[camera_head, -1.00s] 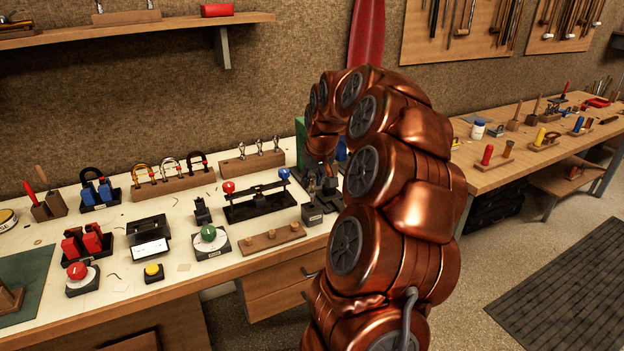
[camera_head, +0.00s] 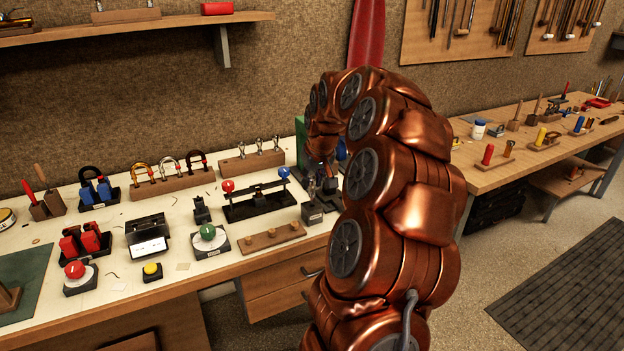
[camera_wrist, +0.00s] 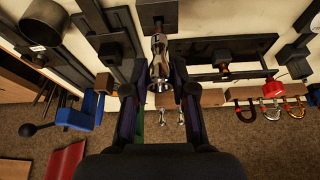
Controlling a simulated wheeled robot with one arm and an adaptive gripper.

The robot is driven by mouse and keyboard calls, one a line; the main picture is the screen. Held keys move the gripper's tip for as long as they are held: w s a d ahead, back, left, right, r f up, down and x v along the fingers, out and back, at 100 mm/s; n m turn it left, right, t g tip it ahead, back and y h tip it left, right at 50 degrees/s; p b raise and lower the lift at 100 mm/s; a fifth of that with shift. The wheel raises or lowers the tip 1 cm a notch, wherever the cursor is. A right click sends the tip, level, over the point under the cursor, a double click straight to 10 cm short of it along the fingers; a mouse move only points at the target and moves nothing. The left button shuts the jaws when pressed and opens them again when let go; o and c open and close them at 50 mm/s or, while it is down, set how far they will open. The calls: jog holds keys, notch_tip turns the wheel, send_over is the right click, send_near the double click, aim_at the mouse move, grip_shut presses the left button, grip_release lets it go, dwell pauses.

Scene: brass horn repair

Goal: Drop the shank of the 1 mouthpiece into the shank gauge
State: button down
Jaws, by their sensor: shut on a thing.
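My gripper (camera_wrist: 160,78) is shut on a silver mouthpiece (camera_wrist: 159,58), seen between its dark fingers in the wrist view. In the head view the mouthpiece (camera_head: 312,188) stands about upright above a small dark block with a pale label, which looks like the shank gauge (camera_head: 312,213). A dark block end also shows beyond the mouthpiece in the wrist view (camera_wrist: 155,14). I cannot tell whether the shank has entered the gauge or is just above it. My arm hides part of the gripper in the head view.
A wooden rack (camera_head: 232,168) with several silver mouthpieces stands behind. A dark stand with red and blue knobs (camera_head: 258,207) is left of the gauge. A wooden strip with pegs (camera_head: 271,239) lies in front. A green-topped dial (camera_head: 209,235) stands further left.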

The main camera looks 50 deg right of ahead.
jog(key=shift+f+b, duration=0.95)
jog(key=shift+f, duration=0.45)
jog(key=c, duration=0.9)
grip_release()
jog(key=shift+o, duration=0.2)
jog(key=shift+r, duration=0.15)
jog(key=v, duration=1.1)
jog(key=shift+s+r, duration=0.25)
jog(key=shift+r, duration=0.05)
jog(key=s+a+f+n+g+y+p, duration=0.1)
jog(key=s+a+n, duration=0.1)
jog(key=a, duration=1)
jog(key=s+a+f+n+g+y+p, duration=0.1)
jog(key=s+a+f, duration=0.15)
jog(key=a, duration=0.85)
jog(key=s+a+f+g, duration=0.1)
jog(key=s+a+f, duration=0.1)
jog(key=s+a, duration=0.2)
jog(key=s+a+f+n+g+p, duration=0.1)
jog(key=s+a+f, duration=0.2)
jog(key=s, duration=0.7)
jog(key=s+a+f+g, duration=0.1)
jog(key=s+a+f, duration=0.1)
jog(key=s+a, duration=0.3)
jog(key=shift+s+a+f+n+g+p, duration=0.2)
jog(key=shift+s+a+n+g+p, duration=0.15)
jog(key=shift+s, duration=0.9)
